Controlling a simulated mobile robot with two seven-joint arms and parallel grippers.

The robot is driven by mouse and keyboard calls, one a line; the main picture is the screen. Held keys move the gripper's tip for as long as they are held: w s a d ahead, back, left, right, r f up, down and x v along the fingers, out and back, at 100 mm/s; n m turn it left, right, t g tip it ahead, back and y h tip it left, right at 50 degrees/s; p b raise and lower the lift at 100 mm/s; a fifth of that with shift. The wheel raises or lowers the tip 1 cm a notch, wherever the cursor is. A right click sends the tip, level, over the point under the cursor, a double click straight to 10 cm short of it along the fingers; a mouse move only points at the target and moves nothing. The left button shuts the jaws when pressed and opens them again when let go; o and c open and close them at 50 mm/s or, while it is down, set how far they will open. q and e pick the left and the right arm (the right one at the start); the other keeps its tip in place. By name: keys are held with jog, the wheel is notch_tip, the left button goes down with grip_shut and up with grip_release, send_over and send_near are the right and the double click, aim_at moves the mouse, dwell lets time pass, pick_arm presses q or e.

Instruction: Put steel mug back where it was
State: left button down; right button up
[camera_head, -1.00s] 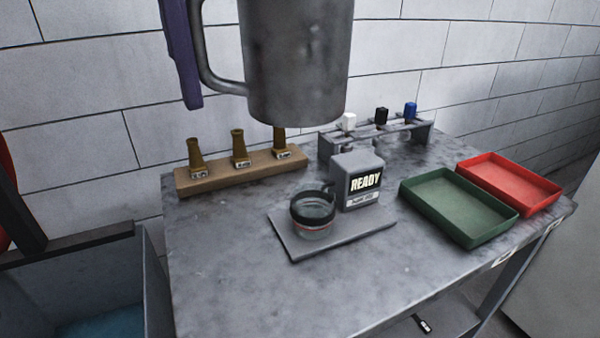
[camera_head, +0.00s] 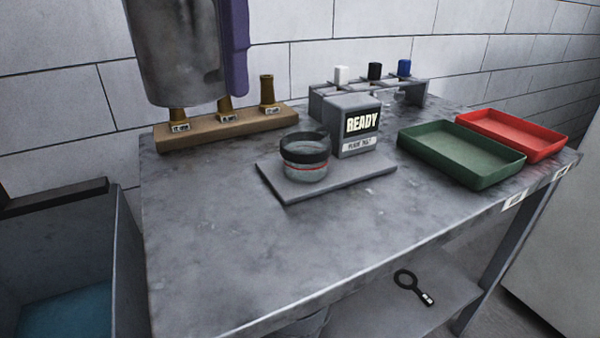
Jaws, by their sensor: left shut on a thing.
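The steel mug (camera_head: 175,55) is large and close at the upper left of the head view, with its top cut off by the picture edge. My left gripper (camera_head: 234,60) shows as a purple finger along the mug's right side. It is shut on the mug and holds it up above the grey table (camera_head: 215,220). The mug's handle is mostly hidden behind the purple finger. The mug's bottom overlaps the brass nozzles in the picture. My right gripper is not in view.
Brass nozzles stand on a wooden block (camera_head: 225,132). A glass jar (camera_head: 305,160) sits on a grey plate (camera_head: 340,187) by a READY box (camera_head: 352,127). Green (camera_head: 460,155) and red (camera_head: 512,135) trays lie right. A black ring-ended tool (camera_head: 412,285) lies below. The table's front left is clear.

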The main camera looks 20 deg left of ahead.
pick_arm(q)
notch_tip(320, 180, down, 16)
jog(key=shift+r+b, duration=0.2)
jog(key=shift+b, duration=0.35)
jog(key=shift+f, duration=2.15)
jog(key=shift+f+b, duration=0.1)
jog(key=shift+b, duration=0.25)
jog(key=c, duration=0.7)
grip_release()
jog(key=shift+f, duration=0.1)
jog(key=o, duration=0.4)
jog(key=shift+o, duration=0.2)
jog(key=shift+r, duration=0.35)
notch_tip(320, 180, up, 12)
jog(key=p, duration=0.1)
jog(key=shift+d+f, duration=0.15)
